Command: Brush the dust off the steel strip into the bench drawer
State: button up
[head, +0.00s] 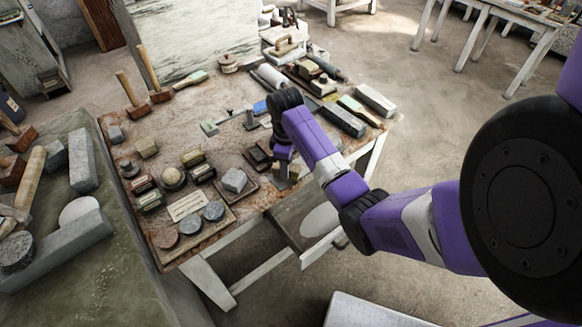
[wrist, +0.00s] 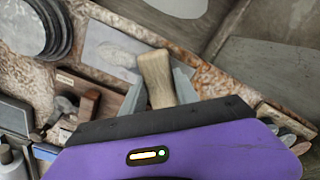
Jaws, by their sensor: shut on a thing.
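My gripper (wrist: 157,88) is shut on the wooden handle of the brush (wrist: 155,72), at the bench's edge. The brush's lower end is not clear in the wrist view. In the head view a tan bit of the brush (head: 291,173) shows beneath my gripper (head: 284,160). The steel strip (wrist: 108,30) is a flat grey plate at the bench edge, beside the brush. A pale patch of dust (wrist: 118,53) lies on it. In the head view my arm and gripper hide most of the strip. The bench drawer (head: 288,226) stands open below the edge, with a pale round patch inside.
The bench (head: 232,95) is crowded. A tray of discs (head: 190,228) and a grey stone lump (head: 234,180) lie left of my gripper. Mallets (head: 130,95), a whetstone (head: 343,119) and brushes (head: 355,108) lie farther back. Open floor (head: 440,130) is to the right.

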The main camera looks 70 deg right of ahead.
jog(key=shift+w+a, duration=0.15)
jog(key=shift+w, duration=1.1)
jog(key=shift+s, duration=0.15)
jog(key=shift+s+d, duration=0.15)
jog(key=shift+s, duration=0.9)
jog(key=shift+s+d, duration=0.1)
jog(key=shift+s, duration=0.9)
jog(key=shift+w+a, duration=0.15)
jog(key=shift+w, duration=0.95)
jog(key=shift+w+a, duration=0.1)
jog(key=shift+w, duration=0.95)
jog(key=shift+s+d+r, duration=0.1)
jog(key=shift+s+r, duration=0.25)
jog(key=shift+s, duration=0.2)
jog(key=shift+s+d+r, duration=0.1)
jog(key=shift+s+r, duration=0.2)
jog(key=shift+s, duration=0.25)
